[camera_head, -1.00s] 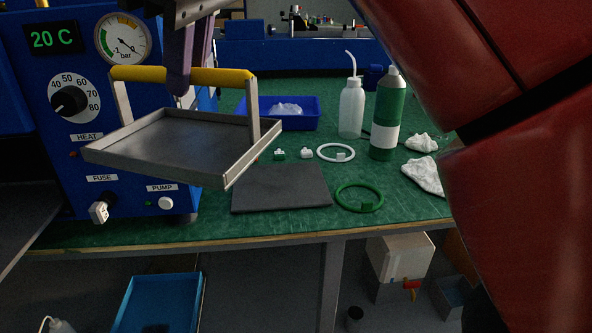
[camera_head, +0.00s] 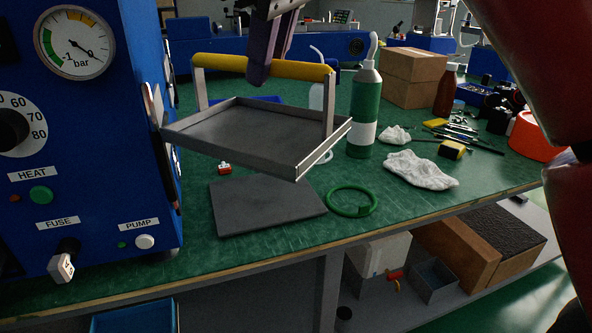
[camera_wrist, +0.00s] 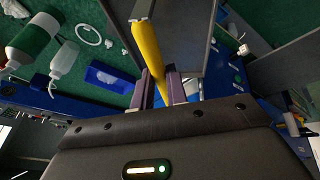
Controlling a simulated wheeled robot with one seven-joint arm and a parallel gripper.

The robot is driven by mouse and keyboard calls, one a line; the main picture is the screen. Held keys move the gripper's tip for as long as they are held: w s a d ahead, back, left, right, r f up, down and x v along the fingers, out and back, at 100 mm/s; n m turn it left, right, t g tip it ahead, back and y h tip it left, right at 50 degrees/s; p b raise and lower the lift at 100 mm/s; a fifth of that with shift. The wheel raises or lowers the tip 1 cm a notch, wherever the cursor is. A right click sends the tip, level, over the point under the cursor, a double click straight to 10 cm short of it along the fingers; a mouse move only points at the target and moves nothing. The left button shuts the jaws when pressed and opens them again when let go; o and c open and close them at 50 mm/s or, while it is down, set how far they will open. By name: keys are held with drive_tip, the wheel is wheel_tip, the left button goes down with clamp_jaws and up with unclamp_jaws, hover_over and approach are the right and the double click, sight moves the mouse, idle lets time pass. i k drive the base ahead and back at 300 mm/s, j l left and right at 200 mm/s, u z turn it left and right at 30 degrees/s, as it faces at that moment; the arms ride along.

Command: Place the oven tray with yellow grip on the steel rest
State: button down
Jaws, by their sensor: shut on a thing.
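The oven tray (camera_head: 245,138) is a shallow grey metal tray with two upright posts joined by a yellow grip (camera_head: 225,63). It hangs above the green bench, roughly level. My gripper (camera_head: 262,75) is shut on the yellow grip near its middle; in the wrist view the grip (camera_wrist: 146,50) runs between the fingers (camera_wrist: 166,86). A flat dark grey slab (camera_head: 266,204) lies on the bench below the tray, apart from it. I cannot tell whether this slab is the steel rest; nothing else in view is clearly it.
The blue machine (camera_head: 110,130) with gauge and knobs stands close left of the tray. A green ring (camera_head: 335,208), a green-and-white bottle (camera_head: 364,105) and crumpled white cloths (camera_head: 420,170) lie or stand to the right. Tools, a cardboard box (camera_head: 412,77) and an orange-red object (camera_head: 532,138) are farther right.

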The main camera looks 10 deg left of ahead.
sight(264, 195)
drive_tip(key=j+z, duration=0.45)
drive_tip(key=k+j+z, duration=0.1)
drive_tip(key=j+z, duration=0.15)
drive_tip(key=z, duration=0.2)
drive_tip(key=k+j+u, duration=0.1)
drive_tip(key=k+l, duration=0.1)
drive_tip(key=k, duration=0.1)
